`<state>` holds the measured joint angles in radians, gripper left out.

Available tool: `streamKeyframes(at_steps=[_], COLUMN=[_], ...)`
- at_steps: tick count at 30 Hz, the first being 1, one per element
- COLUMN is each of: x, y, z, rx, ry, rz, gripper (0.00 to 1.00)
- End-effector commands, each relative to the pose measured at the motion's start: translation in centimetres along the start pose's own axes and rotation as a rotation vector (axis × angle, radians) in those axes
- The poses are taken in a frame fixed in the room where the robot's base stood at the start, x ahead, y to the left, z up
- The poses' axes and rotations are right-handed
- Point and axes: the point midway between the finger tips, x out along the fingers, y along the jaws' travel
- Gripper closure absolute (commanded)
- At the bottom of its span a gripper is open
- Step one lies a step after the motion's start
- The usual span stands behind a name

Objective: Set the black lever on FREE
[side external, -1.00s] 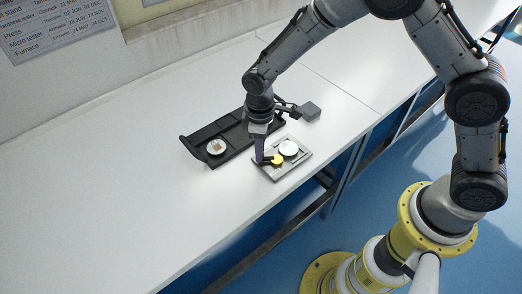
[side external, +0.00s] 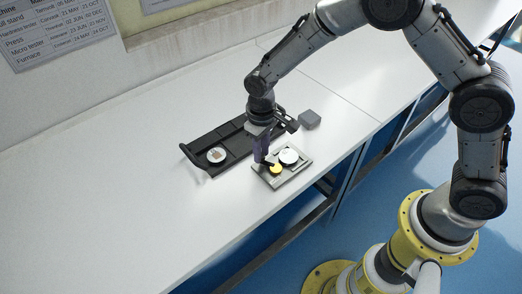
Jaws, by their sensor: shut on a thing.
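The black lever (side external: 269,163) sits beside a round yellow hub (side external: 276,170) on a small grey plate (side external: 297,176) near the front edge of the bench. It points from the hub toward the back left. My gripper (side external: 262,160) reaches down from above with its fingers shut on the lever's outer end, which they partly hide. A white round dial (side external: 289,157) sits on the same plate, behind and right of the hub. No FREE marking is readable at this size.
A grey block (side external: 309,120) stands at the back right. The white bench (side external: 110,190) is clear to the left.

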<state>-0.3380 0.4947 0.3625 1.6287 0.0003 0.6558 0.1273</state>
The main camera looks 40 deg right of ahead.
Motion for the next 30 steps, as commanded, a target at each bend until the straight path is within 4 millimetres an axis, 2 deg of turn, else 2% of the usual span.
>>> streamKeyframes(at_steps=[9,10,14,24,30], x=[-0.1,-0.2,-0.1,-0.2,-2.6], y=[0.1,0.1,0.0,0.0,0.0], z=[-0.1,-0.1,-0.1,0.0,-0.1], rx=[-0.001,-0.001,-0.001,-0.001,-0.001], ry=[0.003,0.003,0.002,0.001,0.005], rz=[0.001,0.001,0.000,0.000,0.000], gripper=[1.00,0.68,0.45,0.43,0.43])
